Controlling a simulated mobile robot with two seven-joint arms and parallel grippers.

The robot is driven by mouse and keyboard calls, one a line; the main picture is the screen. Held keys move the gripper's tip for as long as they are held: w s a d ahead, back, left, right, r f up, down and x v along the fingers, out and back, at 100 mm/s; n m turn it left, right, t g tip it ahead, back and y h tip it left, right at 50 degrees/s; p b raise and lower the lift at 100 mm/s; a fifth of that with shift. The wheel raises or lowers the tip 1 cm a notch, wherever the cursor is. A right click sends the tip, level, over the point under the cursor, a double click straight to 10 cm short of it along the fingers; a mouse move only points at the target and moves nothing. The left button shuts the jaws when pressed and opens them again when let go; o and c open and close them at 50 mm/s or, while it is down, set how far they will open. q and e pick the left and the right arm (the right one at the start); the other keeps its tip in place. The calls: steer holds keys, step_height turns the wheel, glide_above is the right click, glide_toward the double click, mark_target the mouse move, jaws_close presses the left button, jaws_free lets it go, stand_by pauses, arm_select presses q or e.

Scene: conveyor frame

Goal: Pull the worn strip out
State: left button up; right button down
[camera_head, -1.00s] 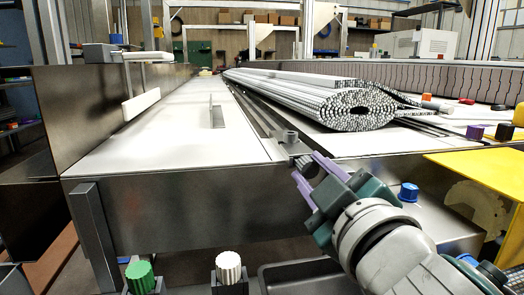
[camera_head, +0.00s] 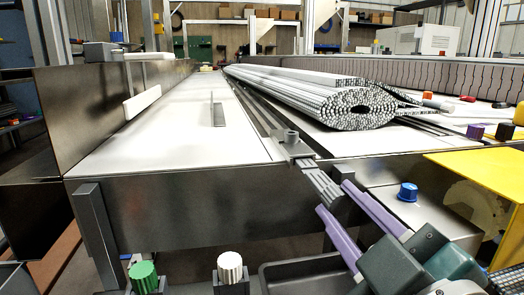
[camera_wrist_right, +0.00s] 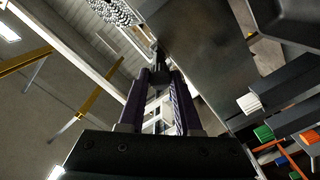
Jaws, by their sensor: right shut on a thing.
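The worn strip (camera_head: 322,185) is a grey ribbed length that sticks out and slopes down past the front edge of the conveyor frame, beside a small metal bracket (camera_head: 291,144). Its other part runs back into the long dark channel (camera_head: 260,112). My right gripper (camera_head: 336,199), with purple fingers, is shut on the strip's outer end, in front of the frame and below its top. In the right wrist view the purple fingers (camera_wrist_right: 157,75) close in on a dark narrow piece at their tips. My left gripper is not in view.
A rolled grey slatted belt (camera_head: 360,108) lies on the conveyor to the right of the channel. A yellow panel (camera_head: 485,170) and a blue knob (camera_head: 408,192) are at the right. A green knob (camera_head: 143,277) and a white knob (camera_head: 230,268) stand below the front. A dark tray (camera_head: 300,272) lies low.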

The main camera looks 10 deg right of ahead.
steer(key=shift+s, duration=2.4)
